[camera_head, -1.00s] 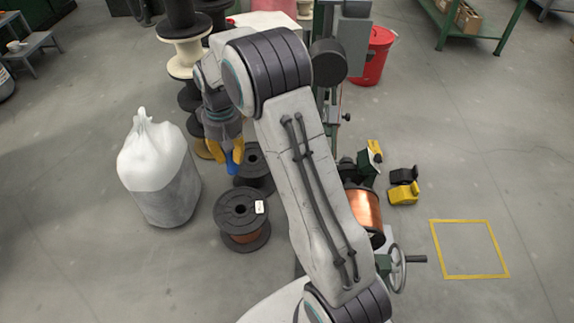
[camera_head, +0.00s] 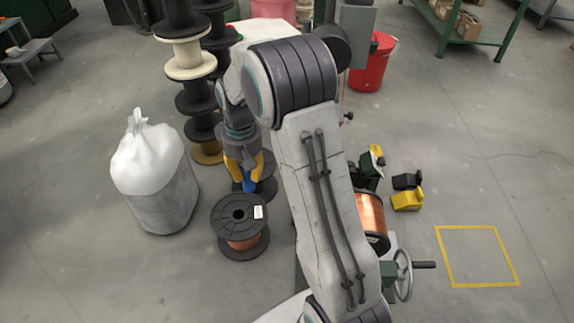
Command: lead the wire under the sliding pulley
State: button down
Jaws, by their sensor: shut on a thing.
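My gripper (camera_head: 245,178), with yellow fingers, is shut on a small blue piece (camera_head: 249,185). It points down in front of a dark spool behind it, beyond the near black spool. I cannot make out a wire at the blue piece. A copper-wound spool (camera_head: 370,215) sits right of my arm, near a handwheel (camera_head: 404,275). The sliding pulley cannot be made out; my arm covers much of the machine in the middle.
A black spool with copper wire (camera_head: 239,228) stands on the floor just below my gripper. A white-topped sack (camera_head: 152,175) stands left, stacked spools (camera_head: 190,62) behind. A yellow and black foot pedal (camera_head: 407,200) lies right. The yellow floor square (camera_head: 447,258) is empty.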

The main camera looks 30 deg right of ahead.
jog(key=s+d+f+b, duration=0.3)
jog(key=s+f+b, duration=0.1)
jog(key=f+b, duration=0.2)
jog(key=s+d+f+b, duration=0.3)
jog(key=s+f+b, duration=0.1)
jog(key=f+b, duration=0.2)
jog(key=shift+d+f, duration=0.4)
jog(key=shift+f, duration=0.4)
dwell(0.3)
jog(key=shift+s, duration=0.1)
dwell(0.4)
notch_tip(320, 180, down, 9)
jog(key=b, duration=0.7)
jog(key=shift+s+d+f, duration=0.2)
jog(key=shift+d, duration=0.2)
jog(key=s+d, duration=0.9)
jog(key=d, duration=0.4)
jog(key=shift+d, duration=0.2)
dwell(0.9)
dwell(1.2)
